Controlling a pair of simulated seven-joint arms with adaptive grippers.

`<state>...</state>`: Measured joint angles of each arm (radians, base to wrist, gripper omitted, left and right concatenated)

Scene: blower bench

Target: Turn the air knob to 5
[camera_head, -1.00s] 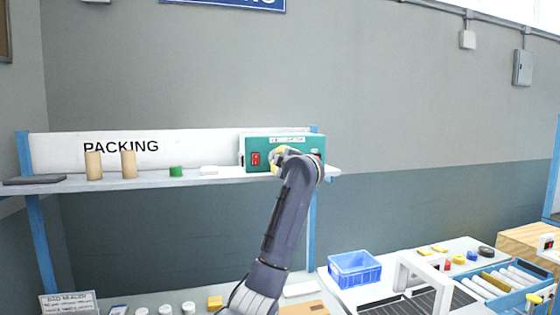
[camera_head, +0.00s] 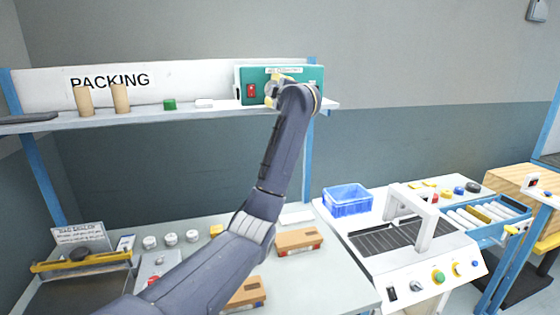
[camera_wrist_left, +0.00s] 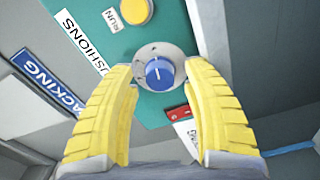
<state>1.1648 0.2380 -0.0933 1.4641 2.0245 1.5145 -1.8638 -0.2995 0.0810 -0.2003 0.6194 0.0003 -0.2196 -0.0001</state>
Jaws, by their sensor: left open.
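A green box (camera_head: 312,76) stands at the right end of the packing shelf. In the left wrist view its green panel (camera_wrist_left: 185,30) carries a blue knob (camera_wrist_left: 160,74) on a grey round dial (camera_wrist_left: 146,56). A pale mark on the knob points roughly toward the top of the picture; the dial's numbers are too small to read. My left gripper (camera_head: 276,90) is at the box's front. In the wrist view its yellow fingers (camera_wrist_left: 161,80) are open, one on each side of the knob; I cannot tell whether they touch the dial. The arm hides the knob in the head view.
A red switch (camera_head: 251,90) is on the box's left, and a yellow button (camera_wrist_left: 136,10) is near the "RUN" label. Cardboard tubes (camera_head: 121,98) and a green roll (camera_head: 169,104) stand on the shelf (camera_head: 220,111). A blue crate (camera_head: 348,199) and a conveyor machine (camera_head: 424,262) are below right.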

